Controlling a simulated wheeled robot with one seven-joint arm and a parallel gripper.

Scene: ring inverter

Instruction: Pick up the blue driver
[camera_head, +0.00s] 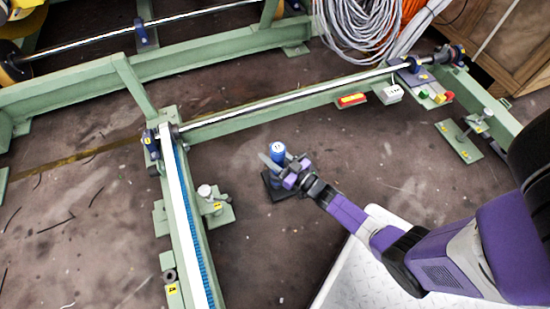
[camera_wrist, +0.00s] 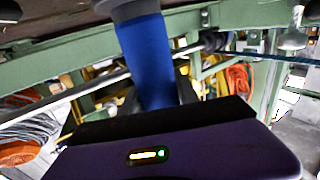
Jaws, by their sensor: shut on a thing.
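The blue driver (camera_head: 277,150) stands upright in the middle of the head view, with a pale top bearing a small mark. My gripper (camera_head: 279,164) reaches in from the right and is shut on the driver's body. The driver's lower part is hidden behind the fingers. A dark block or stand (camera_head: 274,192) shows on the floor below; I cannot tell whether the driver touches it. In the wrist view the blue driver (camera_wrist: 148,62) rises just in front of my gripper's palm, with a grey end at the top of the picture.
A green frame (camera_head: 185,200) with a toothed blue strip stands to the left, and a green beam with a shiny rod (camera_head: 290,98) runs behind. Cable coils (camera_head: 358,28) lie at the back. The brown floor between is mostly clear.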

